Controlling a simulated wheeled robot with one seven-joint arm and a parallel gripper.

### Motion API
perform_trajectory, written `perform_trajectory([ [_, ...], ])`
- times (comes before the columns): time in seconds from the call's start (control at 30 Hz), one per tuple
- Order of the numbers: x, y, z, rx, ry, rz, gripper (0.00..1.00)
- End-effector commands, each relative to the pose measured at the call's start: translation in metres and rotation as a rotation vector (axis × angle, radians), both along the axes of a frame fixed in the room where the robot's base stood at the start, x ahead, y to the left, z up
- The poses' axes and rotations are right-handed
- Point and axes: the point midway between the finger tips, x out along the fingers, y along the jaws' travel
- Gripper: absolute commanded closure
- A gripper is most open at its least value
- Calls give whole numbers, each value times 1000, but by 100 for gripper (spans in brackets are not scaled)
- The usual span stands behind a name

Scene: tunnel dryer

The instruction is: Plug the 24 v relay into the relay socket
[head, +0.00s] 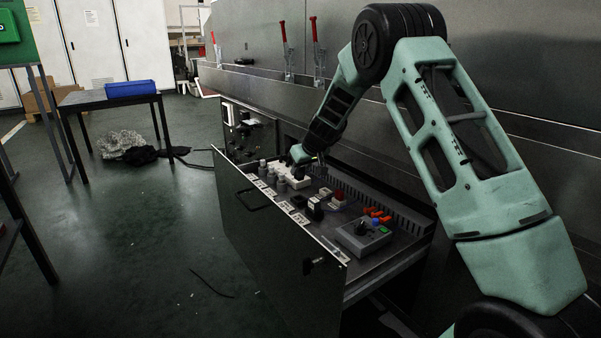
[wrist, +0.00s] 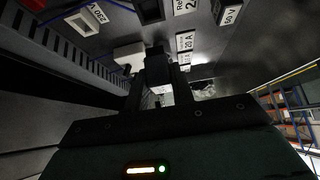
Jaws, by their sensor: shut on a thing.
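My gripper (head: 306,163) is low over the far half of an open drawer of electrical parts in the head view. In the wrist view my gripper (wrist: 158,92) is shut on a small dark block with a pale end face, which I take to be the relay (wrist: 157,70). The relay sits between the two dark fingers. A pale block (wrist: 128,55) lies just left of it in the wrist view. I cannot tell whether that is the relay socket, or whether the relay touches anything. The 24 V marking is not readable on the held part.
Label plates, including one reading 20 A (wrist: 185,41), show in the wrist view. A slotted duct (wrist: 65,48) runs alongside. The steel dryer wall stands behind.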

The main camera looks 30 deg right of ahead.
Motion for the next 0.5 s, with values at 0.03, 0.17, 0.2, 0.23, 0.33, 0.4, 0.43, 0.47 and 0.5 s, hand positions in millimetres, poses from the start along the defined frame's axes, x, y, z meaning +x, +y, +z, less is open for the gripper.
perform_trajectory([
  [0.03, 0, 0, 0, 0, 0, 0, 100],
  [0.17, 0, 0, 0, 1, 0, -1, 100],
  [0.2, 0, 0, 0, 1, 0, -1, 100],
  [0.23, 0, 0, 0, 1, 0, -1, 100],
  [0.33, 0, 0, -4, 0, 1, 0, 100],
  [0.4, 0, 0, -8, 0, 1, 0, 100],
  [0.43, 0, 0, -10, 0, 1, 0, 100],
  [0.47, 0, 0, -12, 0, 1, 0, 100],
  [0.5, 0, 0, -16, 1, 1, -1, 100],
])
